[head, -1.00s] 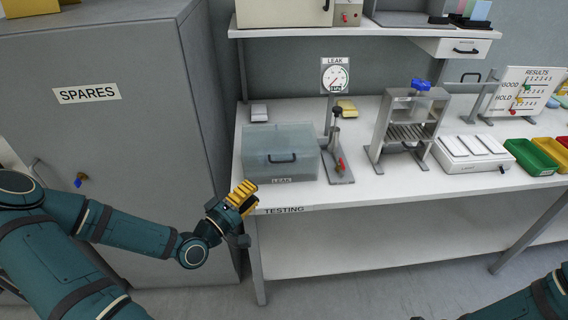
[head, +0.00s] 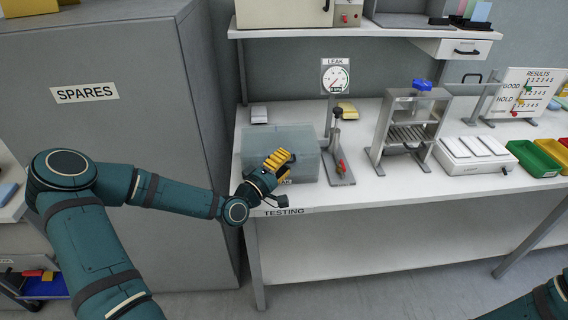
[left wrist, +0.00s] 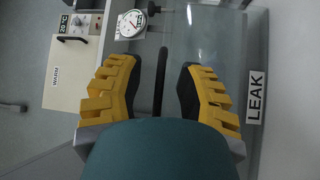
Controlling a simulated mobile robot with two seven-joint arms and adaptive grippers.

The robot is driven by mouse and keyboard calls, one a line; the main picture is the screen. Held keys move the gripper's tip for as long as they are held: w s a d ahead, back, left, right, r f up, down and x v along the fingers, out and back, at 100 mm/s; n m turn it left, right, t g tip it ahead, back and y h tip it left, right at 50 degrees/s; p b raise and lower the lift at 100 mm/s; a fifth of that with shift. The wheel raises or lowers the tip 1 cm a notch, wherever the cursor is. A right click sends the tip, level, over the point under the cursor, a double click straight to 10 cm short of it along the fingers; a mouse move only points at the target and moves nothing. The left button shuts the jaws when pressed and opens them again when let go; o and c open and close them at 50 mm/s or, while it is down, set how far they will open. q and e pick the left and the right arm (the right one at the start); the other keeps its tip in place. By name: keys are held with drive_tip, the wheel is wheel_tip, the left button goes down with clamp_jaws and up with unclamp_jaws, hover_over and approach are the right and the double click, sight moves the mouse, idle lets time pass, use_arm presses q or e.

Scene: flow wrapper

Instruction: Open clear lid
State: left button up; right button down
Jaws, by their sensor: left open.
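The clear lid (head: 302,138) tops a see-through box labelled LEAK on the testing bench, and it is down. In the left wrist view the lid (left wrist: 215,45) lies beyond the fingers. Its dark handle (left wrist: 160,75) shows between the two yellow fingers, with a gap on each side. My left gripper (head: 278,160) is in front of the box and hides the handle in the head view. In the left wrist view the gripper (left wrist: 160,88) is open and empty. My right gripper is out of view; only part of that arm shows at the lower right.
A leak gauge (head: 336,77) stands behind the box. A small stand with a red part (head: 341,166) is close to the box's right side. A metal press frame (head: 410,130) and white scale (head: 473,155) stand further right. A grey SPARES cabinet (head: 110,150) is at the left.

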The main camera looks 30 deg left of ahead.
use_arm(q)
drive_tip(key=shift+o, duration=0.4)
drive_tip(key=shift+w, duration=0.15)
clamp_jaws()
drive_tip(key=shift+r, duration=0.15)
